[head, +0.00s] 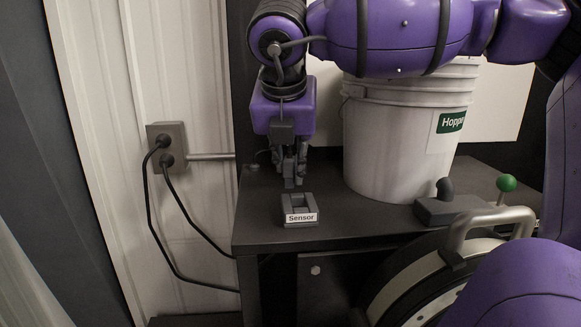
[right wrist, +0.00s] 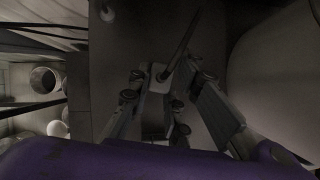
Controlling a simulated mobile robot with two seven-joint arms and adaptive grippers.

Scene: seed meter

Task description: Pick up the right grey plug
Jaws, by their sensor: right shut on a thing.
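My right gripper (head: 290,172) points down above the dark tabletop, just behind the grey holder labelled "Sensor" (head: 300,219). In the right wrist view its fingers (right wrist: 168,110) are closed around a small grey plug (right wrist: 160,79). A thin cable (right wrist: 184,42) runs up and away from the plug in that view. In the head view the fingers mostly hide the plug, and I cannot tell whether it touches the table. My left gripper is not in view.
A white bucket labelled "Hopper" (head: 385,150) stands right of the gripper. A grey wall outlet (head: 177,133) with black cords is at the left. A grey fitting (head: 450,207) and a green knob (head: 507,183) are at the right. Bare tabletop (head: 345,222) lies right of the holder.

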